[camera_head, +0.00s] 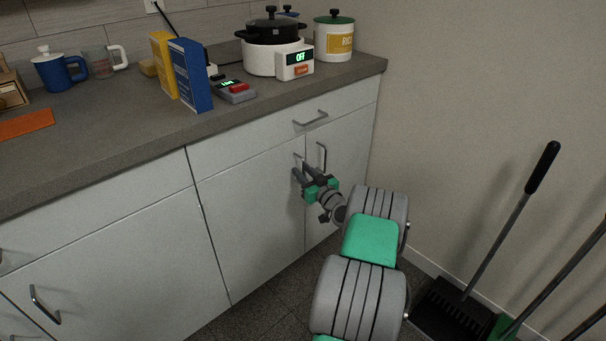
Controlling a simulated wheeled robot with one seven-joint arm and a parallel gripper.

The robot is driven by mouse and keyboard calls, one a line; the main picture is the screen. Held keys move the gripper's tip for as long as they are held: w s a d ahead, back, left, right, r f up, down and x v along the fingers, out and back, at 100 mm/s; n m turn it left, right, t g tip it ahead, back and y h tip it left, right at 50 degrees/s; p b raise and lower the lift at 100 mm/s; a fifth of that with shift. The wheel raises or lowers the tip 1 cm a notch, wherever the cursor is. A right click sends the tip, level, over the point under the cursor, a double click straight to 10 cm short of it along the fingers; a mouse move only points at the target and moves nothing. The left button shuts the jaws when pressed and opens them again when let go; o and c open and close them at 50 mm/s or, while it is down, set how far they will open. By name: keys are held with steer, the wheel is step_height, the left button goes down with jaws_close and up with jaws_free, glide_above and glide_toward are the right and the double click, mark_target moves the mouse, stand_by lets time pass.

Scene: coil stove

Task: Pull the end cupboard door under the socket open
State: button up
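The end cupboard under the counter has two white doors, a wider left door (250,195) and a narrower right door (343,165). Both look closed. The right door's upright bar handle (321,156) shows clear of my gripper. The left door's handle (297,158) shows only at its top; the rest is hidden by my gripper. My gripper (301,172) is at this left handle, its two dark fingers apart. I cannot tell whether they touch the handle. The socket (153,5) is on the tiled wall at the top, with a black cord in it.
A closed drawer (275,128) with a handle is above the doors. The counter holds boxes, mugs, a cooker (272,52) and a rice canister (334,38). A broom and dustpan (450,308) stand by the right wall. The wall is close to the right door.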

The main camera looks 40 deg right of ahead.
steer(key=shift+w, duration=0.1)
jaws_close()
stand_by(1.4)
